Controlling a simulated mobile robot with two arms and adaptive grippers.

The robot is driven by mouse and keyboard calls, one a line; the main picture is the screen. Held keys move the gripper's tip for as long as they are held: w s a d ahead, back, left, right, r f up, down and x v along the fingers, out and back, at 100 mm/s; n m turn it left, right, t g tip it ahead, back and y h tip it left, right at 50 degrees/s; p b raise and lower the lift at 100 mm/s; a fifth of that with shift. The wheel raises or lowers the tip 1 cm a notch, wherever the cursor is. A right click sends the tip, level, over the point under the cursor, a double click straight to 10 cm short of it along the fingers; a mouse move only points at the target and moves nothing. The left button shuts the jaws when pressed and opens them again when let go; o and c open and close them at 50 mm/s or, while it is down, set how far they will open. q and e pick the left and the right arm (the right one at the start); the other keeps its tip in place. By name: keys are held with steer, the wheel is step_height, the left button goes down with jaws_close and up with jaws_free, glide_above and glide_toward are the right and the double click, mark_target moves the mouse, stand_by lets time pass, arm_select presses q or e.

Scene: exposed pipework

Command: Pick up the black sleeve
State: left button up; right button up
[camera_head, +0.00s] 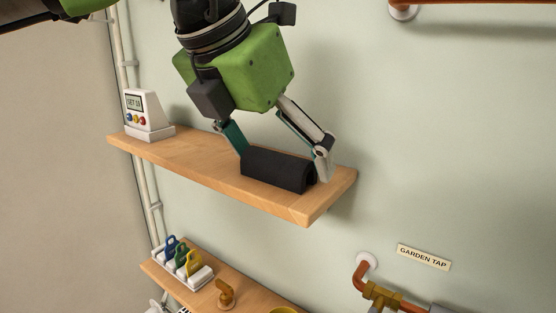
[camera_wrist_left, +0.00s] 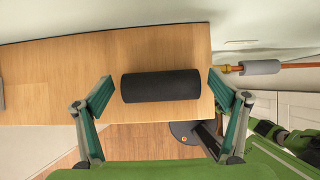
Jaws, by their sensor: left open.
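The black sleeve (camera_head: 279,170) lies on its side near the right end of the upper wooden shelf (camera_head: 196,155). In the left wrist view the sleeve (camera_wrist_left: 161,86) lies lengthwise between the two fingers. My left gripper (camera_head: 283,157) is open and reaches down to the shelf, with one finger by each end of the sleeve. In the left wrist view the gripper (camera_wrist_left: 161,98) shows gaps between its fingertips and the sleeve's ends. My right gripper is not in view.
A white device with a small screen (camera_head: 147,114) stands at the shelf's left end. Below, a lower shelf (camera_head: 242,291) holds a rack of coloured padlock-like pieces (camera_head: 182,264) and a brass fitting (camera_head: 225,293). A copper pipe (camera_head: 363,274) and a "GARDEN TAP" label (camera_head: 424,257) are at lower right.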

arm_select(q)
steer(key=c, duration=1)
steer(key=shift+r, duration=0.1)
